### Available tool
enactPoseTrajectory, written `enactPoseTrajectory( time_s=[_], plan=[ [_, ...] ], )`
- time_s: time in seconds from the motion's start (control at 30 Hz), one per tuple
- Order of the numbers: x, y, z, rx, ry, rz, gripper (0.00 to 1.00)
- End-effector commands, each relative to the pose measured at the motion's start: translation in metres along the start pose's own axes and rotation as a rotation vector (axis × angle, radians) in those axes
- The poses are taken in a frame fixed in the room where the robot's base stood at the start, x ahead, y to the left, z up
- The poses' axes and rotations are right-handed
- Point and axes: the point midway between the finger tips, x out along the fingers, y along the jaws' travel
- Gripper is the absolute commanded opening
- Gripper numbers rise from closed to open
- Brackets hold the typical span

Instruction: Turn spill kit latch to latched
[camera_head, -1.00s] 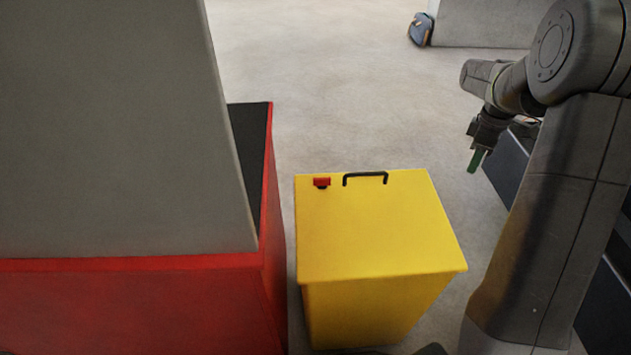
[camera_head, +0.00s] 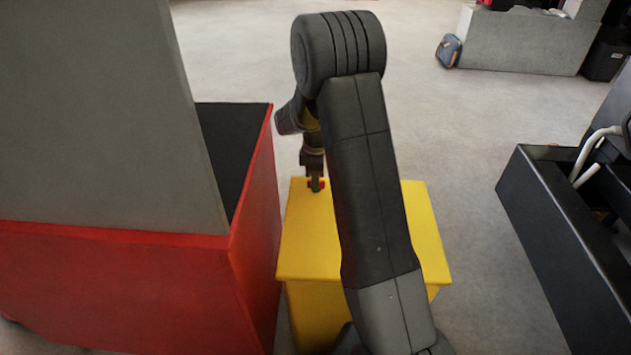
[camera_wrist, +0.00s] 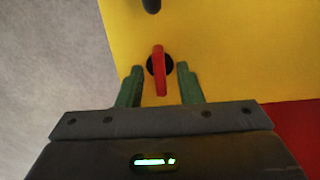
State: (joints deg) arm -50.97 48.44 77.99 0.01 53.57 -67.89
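The spill kit is a yellow box (camera_head: 300,245) on the floor in the head view, partly hidden by my arm. Its red latch (camera_head: 309,184) is at the far left of the lid, partly covered by my gripper (camera_head: 316,184). In the wrist view, the red latch (camera_wrist: 159,70) is a narrow bar on a round black base, on the yellow lid (camera_wrist: 230,50). My gripper (camera_wrist: 160,84) has its two green fingers apart, one on each side of the latch's near end, with visible gaps. I cannot tell how far above the lid the fingertips are.
A red base (camera_head: 255,240) with a grey block stands just left of the box. A black open-topped frame (camera_head: 550,230) is at right. A dark handle end (camera_wrist: 151,5) shows at the top of the wrist view. Open floor (camera_head: 470,150) lies behind and right.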

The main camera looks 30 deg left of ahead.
Motion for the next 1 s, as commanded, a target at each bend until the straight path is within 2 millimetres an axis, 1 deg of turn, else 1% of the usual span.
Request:
enactPoseTrajectory(
  time_s=[0.1,0.3,0.33,0.4,0.5,0.77,1.0],
  plan=[
    [0.0036,-0.0002,0.0002,0.000,0.000,-0.001,0.33],
    [0.0035,-0.0001,0.0001,0.000,0.000,0.000,0.33],
    [0.0035,-0.0001,0.0001,0.000,0.000,0.000,0.31],
    [0.0034,-0.0001,0.0001,0.000,0.000,0.000,0.17],
    [0.0033,-0.0001,0.0000,0.000,0.000,0.000,0.00],
    [0.0030,-0.0001,0.0000,0.009,0.000,0.000,0.00],
    [0.0024,-0.0001,0.0000,0.094,0.000,0.000,0.00]
  ],
)
